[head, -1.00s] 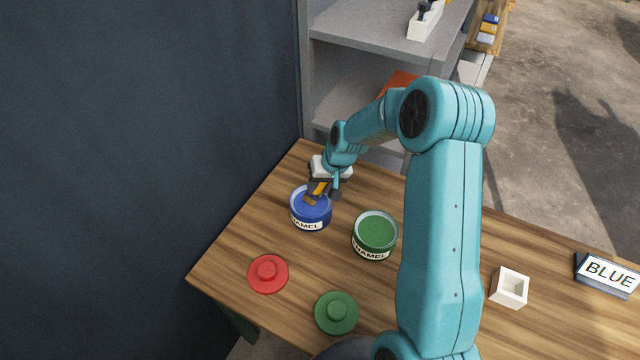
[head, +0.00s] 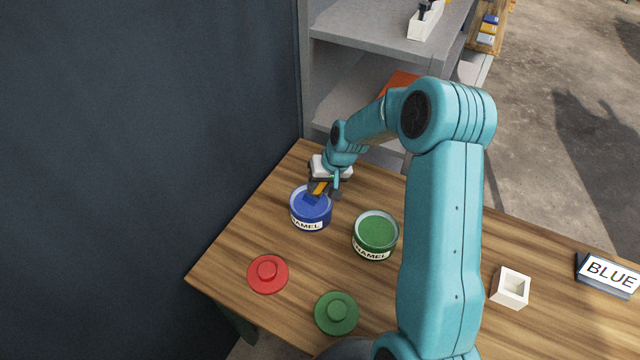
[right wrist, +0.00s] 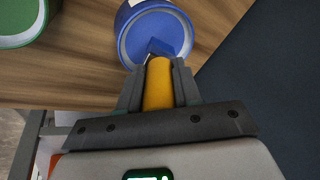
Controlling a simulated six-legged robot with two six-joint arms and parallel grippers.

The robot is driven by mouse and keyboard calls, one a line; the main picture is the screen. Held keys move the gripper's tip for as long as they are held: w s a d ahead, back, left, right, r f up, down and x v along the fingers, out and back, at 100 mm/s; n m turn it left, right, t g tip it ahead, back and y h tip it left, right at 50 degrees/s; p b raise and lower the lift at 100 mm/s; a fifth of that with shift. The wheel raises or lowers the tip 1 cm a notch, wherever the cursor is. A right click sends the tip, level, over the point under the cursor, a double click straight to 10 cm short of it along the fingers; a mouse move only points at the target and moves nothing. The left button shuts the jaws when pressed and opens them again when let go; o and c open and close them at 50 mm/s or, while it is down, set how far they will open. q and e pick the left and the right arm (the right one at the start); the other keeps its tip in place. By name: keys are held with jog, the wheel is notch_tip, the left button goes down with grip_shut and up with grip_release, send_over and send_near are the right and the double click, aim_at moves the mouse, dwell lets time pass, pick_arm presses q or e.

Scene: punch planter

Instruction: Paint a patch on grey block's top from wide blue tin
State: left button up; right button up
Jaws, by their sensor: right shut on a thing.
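The wide blue tin (head: 309,222) stands open on the wooden table, full of blue paint, and it also shows in the right wrist view (right wrist: 124,22). My right gripper (head: 322,190) is just above the tin's back rim. In the right wrist view my right gripper (right wrist: 158,88) is shut on the yellow handle (right wrist: 158,82) of a brush. The brush head (right wrist: 160,47) looks blue and is in or at the paint; how deep I cannot tell. The grey block is not clearly visible. My left gripper is not in view.
An open green tin (head: 375,232) stands right of the blue one. A red lid (head: 267,273) and a green lid (head: 336,313) lie in front. A dark wall (head: 150,150) borders the left.

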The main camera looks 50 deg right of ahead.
jog(key=shift+r+p, duration=2.05)
jog(key=shift+r, duration=1.45)
